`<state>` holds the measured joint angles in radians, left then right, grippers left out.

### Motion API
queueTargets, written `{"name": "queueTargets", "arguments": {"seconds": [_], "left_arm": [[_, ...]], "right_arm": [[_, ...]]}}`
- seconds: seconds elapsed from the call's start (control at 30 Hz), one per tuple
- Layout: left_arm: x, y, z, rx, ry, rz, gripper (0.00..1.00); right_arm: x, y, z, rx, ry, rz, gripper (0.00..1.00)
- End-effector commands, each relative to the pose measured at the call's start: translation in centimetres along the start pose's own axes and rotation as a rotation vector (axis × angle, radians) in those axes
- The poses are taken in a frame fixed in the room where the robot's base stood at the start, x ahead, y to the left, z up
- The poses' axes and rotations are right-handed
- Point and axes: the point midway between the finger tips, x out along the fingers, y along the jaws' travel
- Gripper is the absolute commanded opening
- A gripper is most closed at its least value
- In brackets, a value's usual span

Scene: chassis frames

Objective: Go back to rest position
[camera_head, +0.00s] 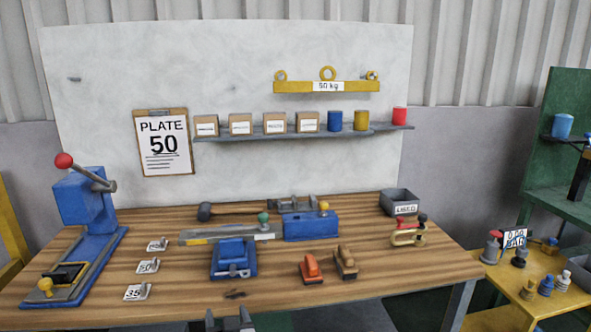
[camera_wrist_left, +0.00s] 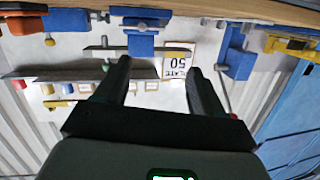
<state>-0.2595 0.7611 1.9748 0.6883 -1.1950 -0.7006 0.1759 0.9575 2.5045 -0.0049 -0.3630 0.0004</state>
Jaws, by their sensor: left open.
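My left gripper (camera_head: 230,320) shows only as dark fingertips at the bottom edge of the head view, in front of the workbench's near edge. In the left wrist view, which is upside down, the left gripper (camera_wrist_left: 160,66) has its two dark fingers well apart with nothing between them. The clipboard sign reading PLATE 50 (camera_wrist_left: 176,66) shows in the background beyond the fingers. My right gripper is in neither view.
A yellow side table (camera_head: 520,300) stands at right.

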Motion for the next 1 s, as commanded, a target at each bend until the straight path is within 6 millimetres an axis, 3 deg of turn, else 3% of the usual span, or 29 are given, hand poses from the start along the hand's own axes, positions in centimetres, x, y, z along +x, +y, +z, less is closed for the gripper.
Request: {"name": "queueTargets", "arguments": {"seconds": [0.17, 0.27, 0.3, 0.37, 0.4, 0.5, 0.6, 0.73, 0.83, 1.0], "left_arm": [[0.0, -3.6, 9.8, 0.067, -0.211, 0.046, 0.69], [-2.4, -5.2, 17.4, 0.065, -0.411, 0.128, 0.69], [-4.1, -5.6, 20.4, 0.051, -0.501, 0.168, 0.69], [-7.2, -5.9, 24.4, 0.021, -0.644, 0.233, 0.69], [-9.7, -5.8, 26.8, -0.005, -0.742, 0.276, 0.69], [-16.2, -5.3, 30.9, -0.069, -0.972, 0.380, 0.69], [-21.9, -4.4, 32.6, -0.110, -1.159, 0.468, 0.69], [-26.8, -4.0, 33.2, -0.153, -1.338, 0.517, 0.69], [-27.7, -4.0, 33.4, -0.194, -1.404, 0.492, 0.69], [-27.6, -4.0, 33.4, -0.208, -1.405, 0.479, 0.69]], "right_arm": [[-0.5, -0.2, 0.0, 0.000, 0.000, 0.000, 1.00], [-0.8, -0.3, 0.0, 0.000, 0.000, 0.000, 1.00], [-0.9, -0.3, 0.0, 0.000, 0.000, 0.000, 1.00], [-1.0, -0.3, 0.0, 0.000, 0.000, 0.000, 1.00], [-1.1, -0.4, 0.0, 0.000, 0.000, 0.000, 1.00], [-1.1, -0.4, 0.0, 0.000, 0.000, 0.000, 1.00], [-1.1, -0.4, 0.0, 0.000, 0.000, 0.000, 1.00], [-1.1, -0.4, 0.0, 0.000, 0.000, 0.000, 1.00], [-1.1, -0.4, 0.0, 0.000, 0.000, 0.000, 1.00], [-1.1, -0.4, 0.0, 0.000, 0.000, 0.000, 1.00]]}}
